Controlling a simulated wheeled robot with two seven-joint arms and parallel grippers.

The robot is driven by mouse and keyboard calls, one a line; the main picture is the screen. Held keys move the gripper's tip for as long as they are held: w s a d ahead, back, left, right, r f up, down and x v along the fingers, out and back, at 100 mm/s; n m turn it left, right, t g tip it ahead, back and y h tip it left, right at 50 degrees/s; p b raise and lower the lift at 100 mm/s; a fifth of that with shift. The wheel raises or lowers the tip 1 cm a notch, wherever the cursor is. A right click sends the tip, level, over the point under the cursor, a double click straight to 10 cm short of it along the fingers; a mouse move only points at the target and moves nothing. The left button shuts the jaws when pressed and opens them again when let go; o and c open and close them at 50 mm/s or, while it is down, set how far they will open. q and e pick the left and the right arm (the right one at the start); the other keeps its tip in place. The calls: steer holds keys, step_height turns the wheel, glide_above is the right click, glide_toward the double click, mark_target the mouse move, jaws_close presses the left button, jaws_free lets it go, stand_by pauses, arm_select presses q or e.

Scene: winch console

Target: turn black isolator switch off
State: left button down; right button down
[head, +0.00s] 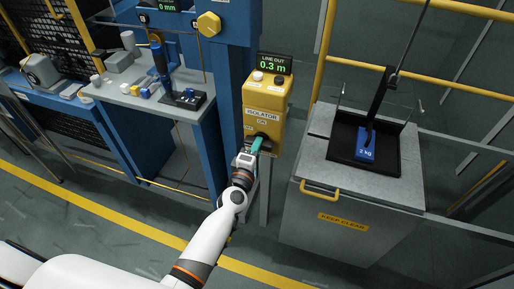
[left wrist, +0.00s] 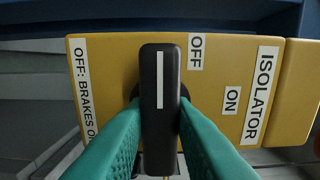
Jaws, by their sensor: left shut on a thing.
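The black isolator switch (left wrist: 160,95) is a dark handle with a white line, on the yellow isolator box (head: 272,98). My left gripper (head: 256,146) is at the front of the box, below its ISOLATOR and ON labels. In the left wrist view its teal fingers (left wrist: 158,135) are shut on the handle, one on each side. There the handle's white line points to the picture's top, on the side of the OFF label (left wrist: 196,52) and away from the direction of the ON label (left wrist: 232,100). The knob's base is mostly hidden. My right gripper is not in view.
A "LINE OUT 0.3 m" display (head: 273,65) tops the box. A blue post (head: 226,105) stands close on its left. A grey cabinet (head: 350,215) with a blue 2 kg weight (head: 364,146) stands right. A bench with a lever (head: 160,62) is at left.

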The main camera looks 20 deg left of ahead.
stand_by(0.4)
arm_select(q)
steer(key=c, duration=1.2)
jaws_free()
steer(key=shift+c, duration=0.2)
steer(key=shift+s, duration=0.1)
steer(key=s, duration=1.1)
steer(key=shift+s+a, duration=0.2)
steer(key=shift+s, duration=0.2)
steer(key=shift+f, duration=0.1)
